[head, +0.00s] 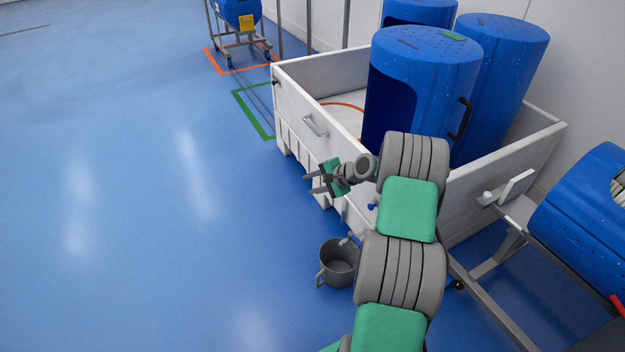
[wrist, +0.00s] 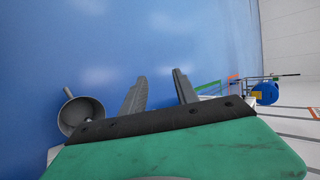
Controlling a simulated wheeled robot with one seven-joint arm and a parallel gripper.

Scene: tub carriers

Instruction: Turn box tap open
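The white box (head: 300,118) stands on the blue floor at the centre right. Low on its near side, a small blue part (head: 372,206) and a grey spout-like part (head: 349,240) show beside my arm; they look like the tap, but my arm hides much of that area. I cannot tell the tap's setting. A grey bucket (head: 336,265) with a handle stands below the spout; it also shows in the wrist view (wrist: 82,112). My gripper (head: 310,184) is open and empty, beside the box's long wall, above and left of the bucket. Its two fingers (wrist: 158,84) are apart over bare floor.
Large blue tubs (head: 425,60) stand in and behind the box. Another blue tub (head: 585,215) lies on a metal frame at right. The floor at left is clear.

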